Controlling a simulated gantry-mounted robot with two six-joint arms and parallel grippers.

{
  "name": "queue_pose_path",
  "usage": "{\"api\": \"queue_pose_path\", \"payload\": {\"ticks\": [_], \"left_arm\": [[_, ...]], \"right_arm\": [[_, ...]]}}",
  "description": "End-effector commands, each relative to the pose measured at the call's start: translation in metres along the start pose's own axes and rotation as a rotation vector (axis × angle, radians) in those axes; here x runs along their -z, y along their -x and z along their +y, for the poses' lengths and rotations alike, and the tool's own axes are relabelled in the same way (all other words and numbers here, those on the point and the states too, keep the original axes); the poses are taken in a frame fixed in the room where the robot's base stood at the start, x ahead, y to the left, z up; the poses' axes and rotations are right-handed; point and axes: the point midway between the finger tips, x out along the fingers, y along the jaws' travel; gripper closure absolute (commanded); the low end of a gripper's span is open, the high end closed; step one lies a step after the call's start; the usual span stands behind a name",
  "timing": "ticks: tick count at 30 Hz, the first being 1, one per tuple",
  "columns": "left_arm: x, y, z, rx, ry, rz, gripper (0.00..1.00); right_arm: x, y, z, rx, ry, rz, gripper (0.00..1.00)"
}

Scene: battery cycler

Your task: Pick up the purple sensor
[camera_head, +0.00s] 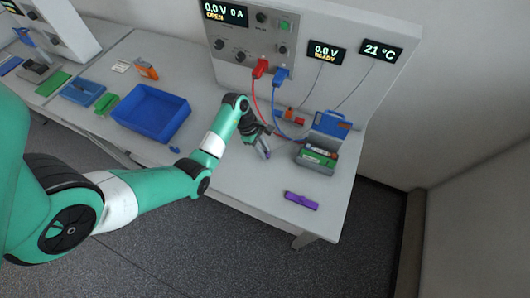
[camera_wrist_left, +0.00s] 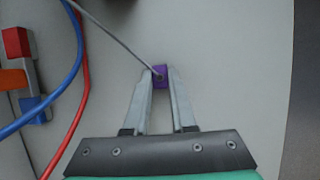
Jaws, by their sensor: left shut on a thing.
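The purple sensor (camera_wrist_left: 160,71) is a small block with a grey cable running up and left from it. It sits between the two fingertips of my left gripper (camera_wrist_left: 161,76), which is shut on it. In the head view my left gripper (camera_head: 264,152) points down over the bench in front of the cycler, with a small purple bit at its tips. I cannot tell from these views whether the sensor touches the bench. My right gripper is not in view.
A red lead and a blue lead (camera_wrist_left: 62,88) run left of the gripper. An open case (camera_head: 316,155) with several packs stands to the right. A purple bar (camera_head: 301,201) lies near the front edge. A blue tray (camera_head: 186,114) stands left. The bench around the gripper is mostly clear.

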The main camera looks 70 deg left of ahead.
Motion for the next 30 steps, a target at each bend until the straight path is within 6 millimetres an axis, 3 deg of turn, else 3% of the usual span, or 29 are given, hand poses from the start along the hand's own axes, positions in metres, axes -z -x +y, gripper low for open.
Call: {"api": "queue_pose_path", "payload": {"ticks": [5,10,15,18,24,30], "left_arm": [[-0.004,0.008,0.001,-0.002,-0.001,0.0,1.0],[-0.014,0.033,0.001,-0.004,-0.002,0.0,1.0],[-0.033,0.072,-0.034,-0.003,-0.003,-0.001,1.0],[-0.044,0.098,-0.052,0.002,0.001,0.0,1.0],[-0.054,0.111,-0.109,0.003,-0.001,0.0,1.0],[-0.059,0.117,-0.136,0.001,0.0,0.0,1.0]], "right_arm": [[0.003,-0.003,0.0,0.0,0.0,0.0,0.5],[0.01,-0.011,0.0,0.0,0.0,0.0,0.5],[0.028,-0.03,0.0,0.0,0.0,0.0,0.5],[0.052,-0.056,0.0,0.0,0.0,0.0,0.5],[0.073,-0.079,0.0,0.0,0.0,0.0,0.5],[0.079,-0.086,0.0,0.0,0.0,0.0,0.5]]}}
